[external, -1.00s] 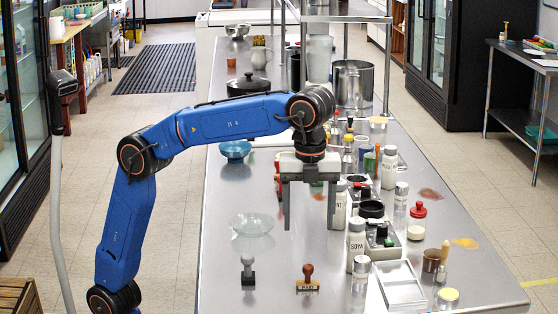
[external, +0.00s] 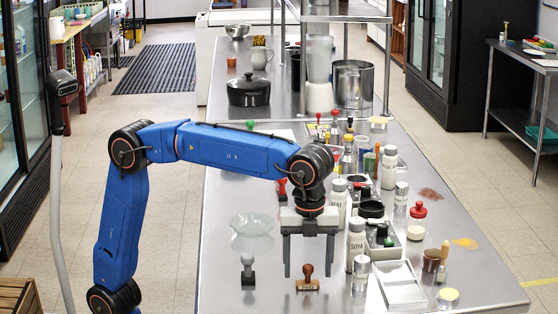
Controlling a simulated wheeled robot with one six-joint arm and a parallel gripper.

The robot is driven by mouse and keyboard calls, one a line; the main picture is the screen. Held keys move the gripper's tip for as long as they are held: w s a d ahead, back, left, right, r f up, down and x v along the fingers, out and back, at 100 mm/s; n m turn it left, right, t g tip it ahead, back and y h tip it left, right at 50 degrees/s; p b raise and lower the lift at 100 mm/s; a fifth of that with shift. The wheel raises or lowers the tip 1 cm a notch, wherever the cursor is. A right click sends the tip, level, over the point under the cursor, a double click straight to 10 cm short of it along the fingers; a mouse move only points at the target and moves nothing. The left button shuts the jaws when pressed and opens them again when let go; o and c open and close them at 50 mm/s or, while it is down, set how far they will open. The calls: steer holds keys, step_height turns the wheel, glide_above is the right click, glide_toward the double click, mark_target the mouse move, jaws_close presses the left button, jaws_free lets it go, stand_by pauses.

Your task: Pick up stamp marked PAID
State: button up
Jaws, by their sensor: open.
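The stamp marked PAID (external: 308,282) stands on the steel counter near the front, with a brown wooden handle and a brown base with a light label. My gripper (external: 308,272) points down with its jaws open. Its two fingers appear on either side of the stamp's handle in this view. The fingers do not visibly press on it, and I cannot tell the exact depth between them and the handle. A second stamp, grey and black (external: 248,270), stands to the left of the PAID stamp.
To the right stand the SOYA bottle (external: 356,242), a small metal-topped shaker (external: 361,268) and a white tray (external: 400,288). A clear glass bowl (external: 252,226) sits behind the grey stamp. Bare counter (external: 225,292) lies at the front left.

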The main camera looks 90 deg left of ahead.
steer(key=shift+f, duration=1.3)
steer(key=shift+c, duration=0.6)
steer(key=c, duration=1)
